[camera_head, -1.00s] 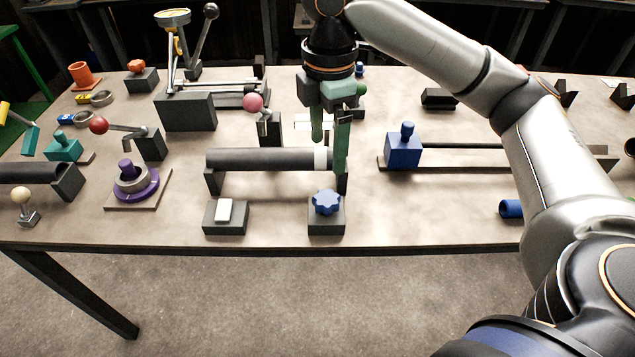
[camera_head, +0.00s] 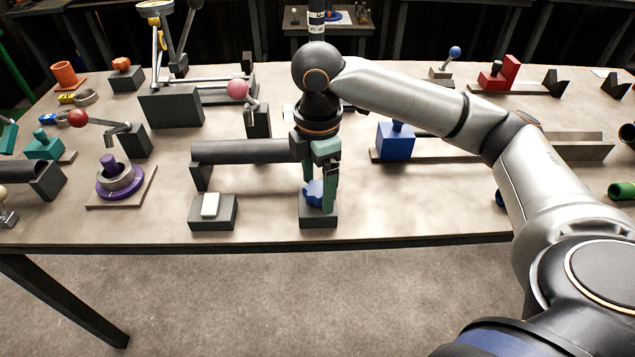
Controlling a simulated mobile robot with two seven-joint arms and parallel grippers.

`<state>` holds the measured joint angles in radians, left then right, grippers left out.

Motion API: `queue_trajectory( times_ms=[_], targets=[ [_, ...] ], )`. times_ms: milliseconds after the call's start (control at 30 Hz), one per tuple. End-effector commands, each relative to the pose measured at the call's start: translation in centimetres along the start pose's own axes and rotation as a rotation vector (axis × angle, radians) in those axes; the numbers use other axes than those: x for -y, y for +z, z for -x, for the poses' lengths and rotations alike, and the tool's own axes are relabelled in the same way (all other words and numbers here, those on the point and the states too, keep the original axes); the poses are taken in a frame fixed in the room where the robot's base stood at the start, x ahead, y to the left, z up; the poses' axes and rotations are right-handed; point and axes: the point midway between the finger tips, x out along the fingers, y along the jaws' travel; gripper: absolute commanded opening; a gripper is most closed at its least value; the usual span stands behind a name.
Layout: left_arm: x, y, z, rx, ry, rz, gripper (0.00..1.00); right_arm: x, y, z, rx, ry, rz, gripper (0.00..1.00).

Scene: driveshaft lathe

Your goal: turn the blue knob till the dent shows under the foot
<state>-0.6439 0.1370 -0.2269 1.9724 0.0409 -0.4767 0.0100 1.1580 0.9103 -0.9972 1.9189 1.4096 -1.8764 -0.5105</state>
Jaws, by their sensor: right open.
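The blue knob (camera_head: 313,193) sits on a dark block (camera_head: 318,220) near the table's front edge. My right gripper (camera_head: 317,197) points down over it, with its green fingers apart. One finger stands in front of the knob's right part and the other is at its left rear; I cannot tell whether they touch it. The dark shaft (camera_head: 240,151) lies level behind the knob, its right end hidden by my gripper. No dent shows on its visible part. I cannot make out the foot. My left gripper is out of view.
A dark block with a white switch (camera_head: 211,205) stands left of the knob. A pink-ball lever (camera_head: 237,89) stands behind the shaft. A blue block (camera_head: 395,142) on a rail lies to the right. The table front right of the knob is clear.

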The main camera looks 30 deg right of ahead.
Motion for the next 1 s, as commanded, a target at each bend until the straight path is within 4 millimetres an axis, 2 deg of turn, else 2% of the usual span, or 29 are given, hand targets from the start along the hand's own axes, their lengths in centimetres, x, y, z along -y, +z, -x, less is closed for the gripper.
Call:
queue_trajectory(
  times_ms=[67,800,1000],
  targets=[
    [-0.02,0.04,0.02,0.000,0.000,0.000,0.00,0.01,0.01,0.01,0.000,0.000,0.000,0.86],
    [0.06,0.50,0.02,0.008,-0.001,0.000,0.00,0.02,-0.01,0.06,0.000,-0.001,0.000,0.03],
    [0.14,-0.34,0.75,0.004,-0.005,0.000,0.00,0.06,-0.03,0.42,0.000,-0.004,-0.018,0.02]
  ],
)
